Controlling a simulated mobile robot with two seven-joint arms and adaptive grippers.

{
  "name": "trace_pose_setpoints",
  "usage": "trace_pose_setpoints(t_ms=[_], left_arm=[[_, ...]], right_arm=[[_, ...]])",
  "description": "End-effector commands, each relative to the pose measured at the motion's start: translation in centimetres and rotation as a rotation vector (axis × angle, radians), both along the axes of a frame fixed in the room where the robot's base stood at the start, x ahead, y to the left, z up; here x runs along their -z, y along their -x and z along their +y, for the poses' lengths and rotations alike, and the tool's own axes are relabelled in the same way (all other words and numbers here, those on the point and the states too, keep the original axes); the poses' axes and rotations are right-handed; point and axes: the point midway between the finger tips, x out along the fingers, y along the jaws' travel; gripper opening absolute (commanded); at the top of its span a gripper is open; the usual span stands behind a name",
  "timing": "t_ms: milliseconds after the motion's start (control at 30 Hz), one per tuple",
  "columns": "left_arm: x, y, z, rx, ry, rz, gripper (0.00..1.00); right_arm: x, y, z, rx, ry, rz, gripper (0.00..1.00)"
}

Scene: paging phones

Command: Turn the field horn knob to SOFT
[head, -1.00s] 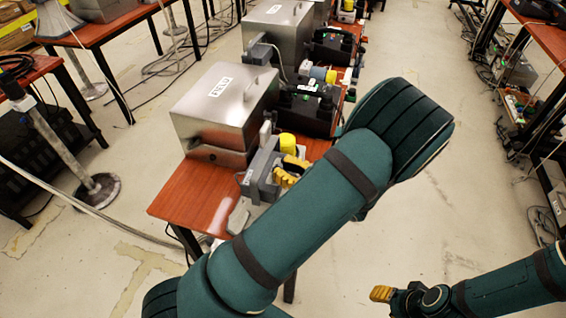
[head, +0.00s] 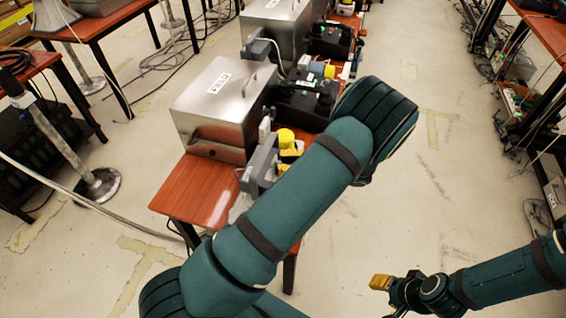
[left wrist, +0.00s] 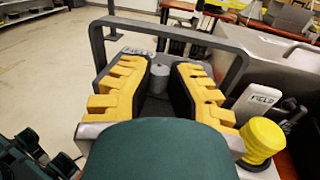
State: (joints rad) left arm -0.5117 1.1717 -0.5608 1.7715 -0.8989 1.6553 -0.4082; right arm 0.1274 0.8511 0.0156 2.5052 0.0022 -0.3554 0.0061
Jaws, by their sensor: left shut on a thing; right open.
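The field horn knob (left wrist: 158,80) is a small grey cylinder on a grey unit (head: 262,163) at the table's edge. A FIELD label (left wrist: 137,51) is beside it in the left wrist view. My left gripper (left wrist: 165,68) has its yellow, stepped fingers on both sides of the knob and is shut on it. In the head view my left gripper (head: 290,156) is partly hidden by my own forearm. I cannot read the knob's setting or any SOFT mark. My right gripper (head: 381,282) is open and empty, low at the right, over the floor.
A yellow ribbed cylinder (left wrist: 262,140) and a pale FIELD-marked handset (left wrist: 257,100) stand close to the left gripper. A grey bar frame (left wrist: 233,75) arches around the knob. A large metal box (head: 220,105) stands on the wooden table (head: 190,190). The aisle floor at right is clear.

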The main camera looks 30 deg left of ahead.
Motion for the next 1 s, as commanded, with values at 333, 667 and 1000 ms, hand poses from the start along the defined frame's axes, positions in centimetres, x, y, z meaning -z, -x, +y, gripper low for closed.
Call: trace_pose_setpoints(t_ms=[333,667,1000], left_arm=[[0.01,0.1,0.04,-0.002,0.0,0.002,0.0],[0.02,0.09,0.06,-0.002,0.0,0.002,0.0],[0.01,0.06,0.04,-0.001,-0.001,0.001,0.52]], right_arm=[[0.0,0.0,0.0,0.0,0.0,0.0,0.47],[0.0,0.0,0.0,0.0,0.0,0.0,0.47],[0.0,0.01,0.01,0.0,0.0,0.0,0.47]])
